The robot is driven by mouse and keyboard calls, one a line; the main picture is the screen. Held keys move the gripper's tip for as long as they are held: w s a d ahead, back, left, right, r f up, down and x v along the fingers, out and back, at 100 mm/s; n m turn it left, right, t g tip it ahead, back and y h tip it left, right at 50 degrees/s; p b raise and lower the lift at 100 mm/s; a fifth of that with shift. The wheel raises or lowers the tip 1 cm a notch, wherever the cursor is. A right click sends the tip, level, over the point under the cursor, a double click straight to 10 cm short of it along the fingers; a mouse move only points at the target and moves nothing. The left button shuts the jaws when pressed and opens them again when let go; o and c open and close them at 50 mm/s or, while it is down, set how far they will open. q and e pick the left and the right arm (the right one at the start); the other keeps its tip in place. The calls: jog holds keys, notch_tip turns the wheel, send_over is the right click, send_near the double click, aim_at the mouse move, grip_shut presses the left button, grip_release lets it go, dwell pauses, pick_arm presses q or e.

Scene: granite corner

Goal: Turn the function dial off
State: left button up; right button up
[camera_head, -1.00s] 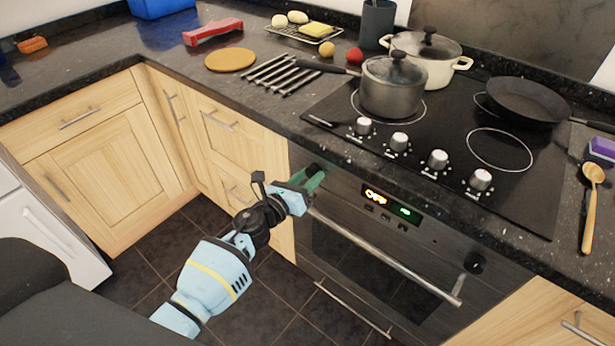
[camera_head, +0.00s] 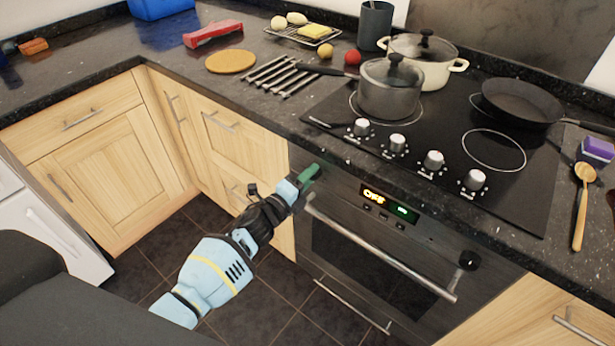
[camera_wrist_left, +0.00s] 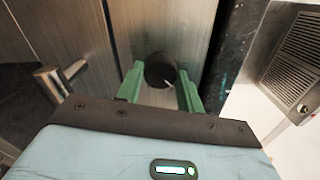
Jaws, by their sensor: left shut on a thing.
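The function dial (camera_wrist_left: 160,72) is a dark round knob with a pale pointer mark on the oven's brushed metal front, in the left wrist view. My left gripper (camera_wrist_left: 161,80) has its green fingers on either side of it, shut on it. In the head view my left gripper (camera_head: 307,178) is at the upper left of the oven panel and hides the dial. The oven (camera_head: 345,215) has a lit display (camera_head: 390,203) with orange characters at left and small green ones at right; I cannot read them surely. My right gripper is not in view.
A second black knob (camera_head: 470,260) is at the panel's right end. The oven handle (camera_head: 385,255) runs below the panel. Several silver hob knobs (camera_head: 397,144) stand above on the cooktop, with a grey pot (camera_head: 388,95) and a black pan (camera_head: 522,103). The floor (camera_head: 275,295) below is clear.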

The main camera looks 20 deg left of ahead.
pick_arm(q)
jog(key=n, duration=0.4)
jog(key=shift+n+p, duration=0.3)
jog(key=shift+p, duration=0.05)
jog(key=shift+n, duration=1.9)
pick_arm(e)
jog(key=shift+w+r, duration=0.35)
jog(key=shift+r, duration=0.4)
pick_arm(q)
jog(key=shift+p, duration=0.3)
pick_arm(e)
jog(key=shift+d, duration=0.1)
pick_arm(q)
jog(key=o, duration=1)
jog(key=shift+s, duration=0.1)
jog(key=v, duration=0.7)
jog(key=shift+s+a+p, duration=0.2)
jog(key=shift+s+p, duration=0.1)
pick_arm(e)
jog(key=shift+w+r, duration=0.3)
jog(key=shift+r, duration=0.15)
